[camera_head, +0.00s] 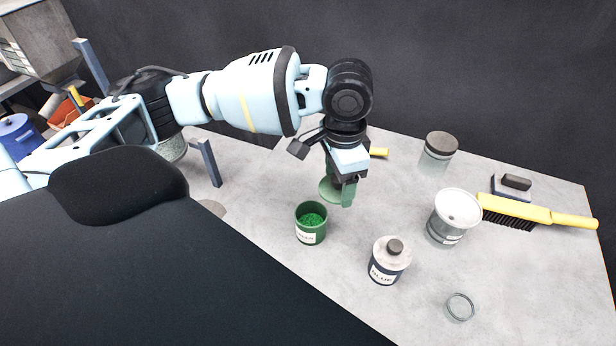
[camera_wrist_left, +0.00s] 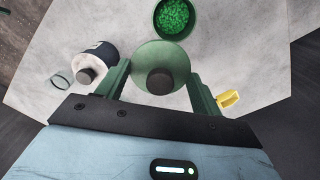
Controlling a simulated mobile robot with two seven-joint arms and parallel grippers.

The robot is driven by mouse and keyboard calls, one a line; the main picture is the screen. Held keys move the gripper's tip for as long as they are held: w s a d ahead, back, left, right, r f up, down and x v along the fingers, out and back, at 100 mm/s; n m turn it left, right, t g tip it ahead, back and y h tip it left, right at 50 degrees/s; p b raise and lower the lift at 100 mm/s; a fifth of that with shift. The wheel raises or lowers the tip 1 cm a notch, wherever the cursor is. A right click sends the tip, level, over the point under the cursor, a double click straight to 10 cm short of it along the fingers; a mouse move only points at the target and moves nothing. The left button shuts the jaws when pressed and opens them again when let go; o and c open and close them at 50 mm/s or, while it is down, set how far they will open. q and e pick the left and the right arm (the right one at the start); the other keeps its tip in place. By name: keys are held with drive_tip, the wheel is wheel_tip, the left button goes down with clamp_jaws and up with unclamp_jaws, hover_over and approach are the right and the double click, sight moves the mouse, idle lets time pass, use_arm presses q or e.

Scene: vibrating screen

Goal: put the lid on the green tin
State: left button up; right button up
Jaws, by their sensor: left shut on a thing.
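The green tin (camera_head: 311,236) stands upright and open on the grey table, full of green granules; its open top also shows in the left wrist view (camera_wrist_left: 157,33). My left gripper (camera_head: 344,188) is shut on the lid, a pale green disc (camera_head: 327,191) with a dark knob. In the left wrist view the lid (camera_wrist_left: 180,58) sits between the two green fingers (camera_wrist_left: 160,82). The lid is apart from the tin, behind it and slightly right in the head view. The gripper hides part of the lid there. My right gripper is not in view.
A grey tin (camera_head: 444,232), a grey-topped jar (camera_head: 437,158), a yellow brush (camera_head: 515,207) and a small clear ring-like dish (camera_head: 460,307) are further right. Free table (camera_head: 265,160) lies behind the green tin.

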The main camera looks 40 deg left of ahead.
sight(321, 190)
use_arm(q)
drive_tip(key=m, duration=0.3)
drive_tip(key=m+p, duration=0.1)
drive_tip(key=m, duration=0.1)
drive_tip(key=shift+s+a+m, duration=0.25)
drive_tip(key=shift+s+m, duration=0.05)
drive_tip(key=shift+s, duration=0.05)
drive_tip(key=m, duration=0.4)
drive_tip(key=s+a+m+p, duration=0.1)
drive_tip(key=m, duration=0.1)
drive_tip(key=shift+m, duration=0.4)
drive_tip(key=m, duration=0.3)
drive_tip(key=m+p, duration=0.1)
drive_tip(key=m, duration=0.1)
drive_tip(key=shift+s+a+f, duration=0.1)
drive_tip(key=shift+s+a, duration=0.3)
drive_tip(key=m, duration=0.2)
drive_tip(key=a+m, duration=0.1)
drive_tip(key=m, duration=0.1)
drive_tip(key=s+m+p, duration=0.1)
drive_tip(key=m, duration=0.1)
drive_tip(key=shift+a+f, duration=0.2)
drive_tip(key=shift+f, duration=0.05)
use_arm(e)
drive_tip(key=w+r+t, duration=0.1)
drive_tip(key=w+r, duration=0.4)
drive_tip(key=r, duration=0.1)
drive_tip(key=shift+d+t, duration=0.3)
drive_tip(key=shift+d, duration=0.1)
